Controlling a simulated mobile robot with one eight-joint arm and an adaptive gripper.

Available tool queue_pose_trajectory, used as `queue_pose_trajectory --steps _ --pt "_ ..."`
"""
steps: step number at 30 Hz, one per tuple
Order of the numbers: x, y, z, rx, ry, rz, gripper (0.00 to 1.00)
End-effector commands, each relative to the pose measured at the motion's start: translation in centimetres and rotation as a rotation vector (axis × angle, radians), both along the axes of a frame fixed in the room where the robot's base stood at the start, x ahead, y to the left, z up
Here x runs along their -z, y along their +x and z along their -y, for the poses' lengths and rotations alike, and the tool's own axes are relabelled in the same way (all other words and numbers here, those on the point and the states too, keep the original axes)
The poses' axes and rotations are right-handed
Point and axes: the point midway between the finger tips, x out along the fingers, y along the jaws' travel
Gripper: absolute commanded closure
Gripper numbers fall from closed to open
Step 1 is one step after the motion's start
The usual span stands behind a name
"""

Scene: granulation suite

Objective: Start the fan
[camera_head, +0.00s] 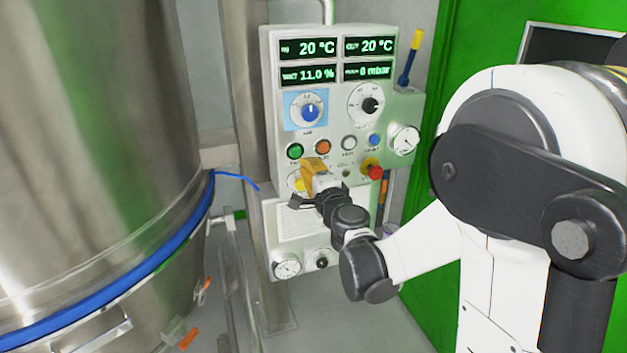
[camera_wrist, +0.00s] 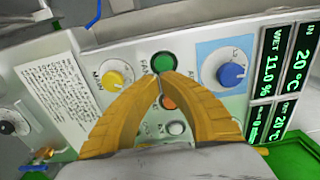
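The control panel (camera_head: 330,125) stands upright ahead. Its green button (camera_head: 295,151) sits at the left of a row of buttons; in the wrist view the green button (camera_wrist: 163,61) has a label beside it that seems to read FAN. My gripper (camera_head: 308,164) is in front of the panel, just below the green button. In the wrist view my gripper's orange fingers (camera_wrist: 161,77) meet at the tips with nothing between them. The tips overlap the green button's near edge; I cannot tell whether they touch it. The orange button (camera_wrist: 168,103) is partly hidden behind the fingers.
A blue knob (camera_head: 310,112), black knob (camera_head: 371,104) and red emergency-stop button (camera_head: 375,172) protrude from the panel. A yellow knob (camera_wrist: 112,79) is beside the fingers. Displays (camera_head: 318,48) read 20 °C, 11.0 % and 0 mbar. A large steel vessel (camera_head: 95,130) stands left.

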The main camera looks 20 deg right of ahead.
Motion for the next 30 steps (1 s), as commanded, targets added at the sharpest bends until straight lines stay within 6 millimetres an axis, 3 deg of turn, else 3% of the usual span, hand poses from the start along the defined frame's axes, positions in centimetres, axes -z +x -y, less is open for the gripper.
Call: queue_pose_trajectory --steps 3,9,22,30 --pt "0.2 2.1 -0.1 0.0 0.0 0.0 1.0" --pt "0.1 4.2 -0.2 0.0 0.0 0.0 1.0" --pt "0.0 4.7 -0.2 0.0 0.0 0.0 1.0" --pt "0.0 6.6 -0.2 0.0 0.0 0.0 1.0"
